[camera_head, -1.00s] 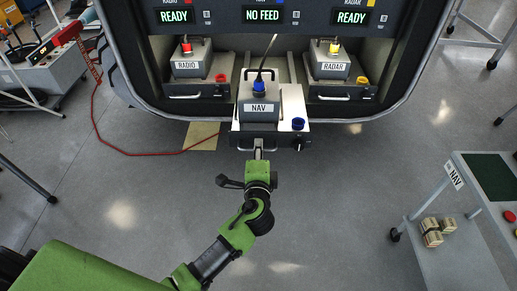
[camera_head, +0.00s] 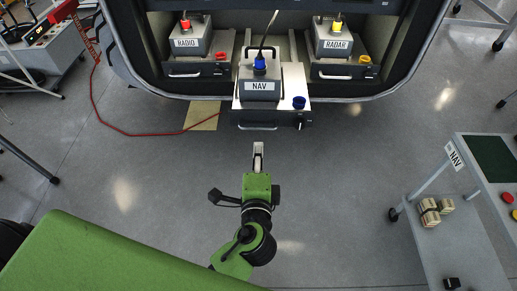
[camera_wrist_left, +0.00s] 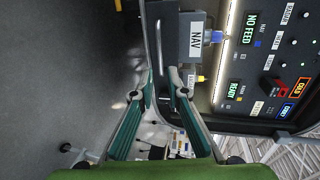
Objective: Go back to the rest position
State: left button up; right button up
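My left gripper (camera_head: 258,147) is in front of the pulled-out NAV drawer in the head view, apart from the drawer's handle (camera_head: 258,127). In the left wrist view, its two green fingers (camera_wrist_left: 157,92) have a gap between their tips and hold nothing. The grey NAV unit (camera_head: 260,88), with a blue connector on top, sits on this drawer; its label also shows in the left wrist view (camera_wrist_left: 195,40). My right gripper is in neither view.
The RADIO unit (camera_head: 190,40) and RADAR unit (camera_head: 334,41) stand in drawers on either side. A red cable (camera_head: 130,133) lies on the floor at left. A grey cart (camera_head: 436,187) with a NAV sign stands at right. Open floor lies between cart and arm.

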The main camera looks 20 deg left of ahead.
pick_arm(q)
jog(key=shift+f, duration=0.1)
dwell(0.3)
jog(key=s+f+n+g+h+b, duration=0.1)
jog(key=s+f+g, duration=0.25)
jog(key=f, duration=0.95)
jog(key=s+a+f+n+g+h, duration=0.15)
jog(key=s+f, duration=0.25)
jog(key=f, duration=0.9)
jog(key=s+f+g+h+b, duration=0.1)
jog(key=s+f+g, duration=0.25)
jog(key=f, duration=0.85)
jog(key=s+a+f+n+g, duration=0.1)
jog(key=s+a+f+n, duration=0.1)
jog(key=s+f, duration=0.4)
jog(key=s+a+f+n+g+b, duration=0.1)
jog(key=s+f, duration=0.6)
jog(key=s, duration=0.7)
jog(key=s+a+f+n+g, duration=0.3)
jog(key=s+a+f+n, duration=0.2)
jog(key=s, duration=0.5)
jog(key=shift+f+n+h+b, duration=0.35)
jog(key=shift+f+n, duration=0.45)
jog(key=shift+n, duration=0.15)
